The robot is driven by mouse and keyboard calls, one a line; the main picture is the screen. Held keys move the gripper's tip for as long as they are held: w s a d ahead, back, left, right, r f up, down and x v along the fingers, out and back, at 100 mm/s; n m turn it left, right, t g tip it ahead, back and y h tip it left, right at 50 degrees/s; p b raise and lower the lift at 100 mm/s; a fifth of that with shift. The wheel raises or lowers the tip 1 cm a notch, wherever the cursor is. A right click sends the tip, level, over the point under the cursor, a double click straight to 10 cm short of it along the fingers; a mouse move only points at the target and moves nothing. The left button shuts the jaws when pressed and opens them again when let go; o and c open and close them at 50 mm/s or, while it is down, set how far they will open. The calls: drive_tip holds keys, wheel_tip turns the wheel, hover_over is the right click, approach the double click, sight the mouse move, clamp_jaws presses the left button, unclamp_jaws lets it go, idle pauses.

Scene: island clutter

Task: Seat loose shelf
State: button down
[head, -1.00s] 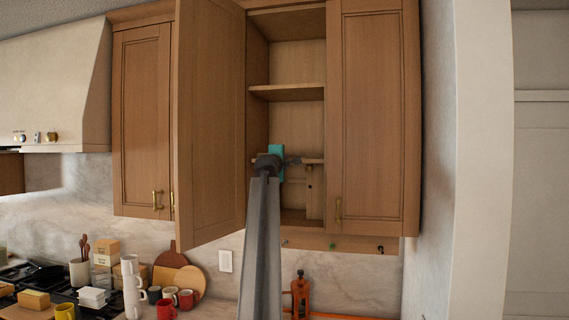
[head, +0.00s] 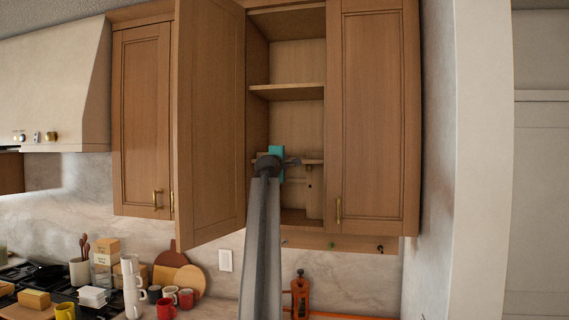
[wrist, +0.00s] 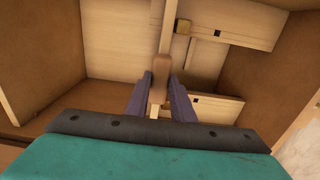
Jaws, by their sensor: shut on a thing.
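The loose shelf (head: 314,161) is a thin wooden board, roughly level across the lower part of the open cabinet. My gripper (head: 291,162), with its teal body, is at the front of this board. In the wrist view, the two purple-grey fingers (wrist: 160,100) close on either side of a brown, rounded wooden piece (wrist: 161,70), which appears to be the shelf's front seen edge-on. A second upright (wrist: 215,108) also shows. Whether the shelf rests on them is unclear.
A fixed upper shelf (head: 288,92) spans the cabinet above. The open left door (head: 211,120) stands out beside my arm; the right door (head: 372,120) is shut.

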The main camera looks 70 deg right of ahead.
drive_tip(key=shift+f, duration=0.1)
idle(0.3)
drive_tip(key=c, duration=1.4)
unclamp_jaws()
drive_tip(key=shift+c, duration=0.2)
drive_tip(key=s+a+b, duration=0.1)
drive_tip(key=a+b, duration=0.4)
drive_tip(key=a, duration=0.8)
drive_tip(key=shift+s+a+b, duration=0.35)
drive_tip(key=shift+s, duration=0.05)
drive_tip(key=shift+f, duration=0.15)
